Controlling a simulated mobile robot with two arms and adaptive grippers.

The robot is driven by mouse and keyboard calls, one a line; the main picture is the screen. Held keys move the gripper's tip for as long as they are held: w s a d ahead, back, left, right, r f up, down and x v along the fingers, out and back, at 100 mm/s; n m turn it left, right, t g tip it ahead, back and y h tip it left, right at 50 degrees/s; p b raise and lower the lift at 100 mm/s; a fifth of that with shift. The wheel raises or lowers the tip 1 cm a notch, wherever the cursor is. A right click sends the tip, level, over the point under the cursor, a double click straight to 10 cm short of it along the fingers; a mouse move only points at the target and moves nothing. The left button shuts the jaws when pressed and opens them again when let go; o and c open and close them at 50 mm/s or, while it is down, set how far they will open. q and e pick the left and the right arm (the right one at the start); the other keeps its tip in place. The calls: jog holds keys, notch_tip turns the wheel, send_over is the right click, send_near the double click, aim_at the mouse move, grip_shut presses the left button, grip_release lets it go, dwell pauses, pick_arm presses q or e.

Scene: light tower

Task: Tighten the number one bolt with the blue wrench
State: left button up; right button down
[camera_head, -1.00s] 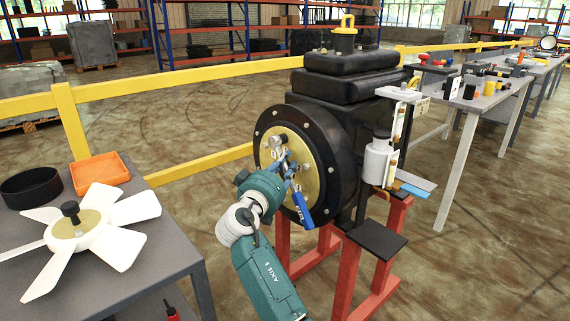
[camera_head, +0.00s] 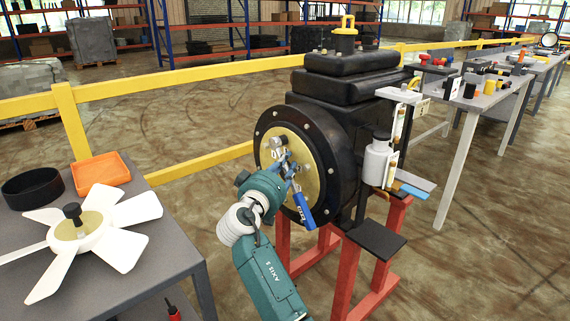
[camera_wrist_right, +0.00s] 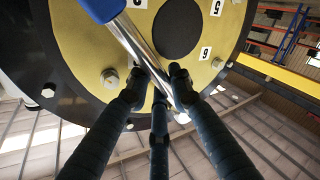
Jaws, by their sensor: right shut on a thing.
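The blue wrench (camera_head: 303,208) has its blue handle pointing down across the brass-coloured disc (camera_head: 309,158) on the front of the black machine. My right gripper (camera_wrist_right: 158,78) is shut on the wrench's metal shaft (camera_wrist_right: 135,42) in the wrist view; the arm reaches the disc from below in the head view. The wrench's far end (camera_wrist_right: 181,114) lies near the disc's edge. My fingers partly cover it, and I cannot tell whether it sits on a bolt. Number plates 5 (camera_wrist_right: 217,7) and 6 (camera_wrist_right: 205,53) show; I cannot make out number one. My left gripper is not in view.
A grey table (camera_head: 180,262) at left holds a white fan (camera_head: 84,240), an orange tray (camera_head: 100,174) and a black ring (camera_head: 32,188). Red legs (camera_head: 347,270) support the machine. A yellow rail (camera_head: 180,77) runs behind. Tool tables stand at right.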

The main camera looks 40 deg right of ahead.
jog(key=shift+s+d, duration=0.2)
jog(key=shift+d, duration=0.1)
jog(key=shift+s+a+f, duration=0.1)
jog(key=shift+a+f, duration=0.15)
jog(key=shift+a, duration=0.55)
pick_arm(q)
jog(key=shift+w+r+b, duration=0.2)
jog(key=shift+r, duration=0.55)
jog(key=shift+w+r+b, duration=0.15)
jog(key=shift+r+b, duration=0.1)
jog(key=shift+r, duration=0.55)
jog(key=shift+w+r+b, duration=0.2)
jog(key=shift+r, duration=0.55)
pick_arm(e)
jog(key=shift+a+r, duration=0.15)
jog(key=shift+a, duration=0.95)
jog(key=shift+a+r, duration=0.1)
jog(key=shift+a, duration=1)
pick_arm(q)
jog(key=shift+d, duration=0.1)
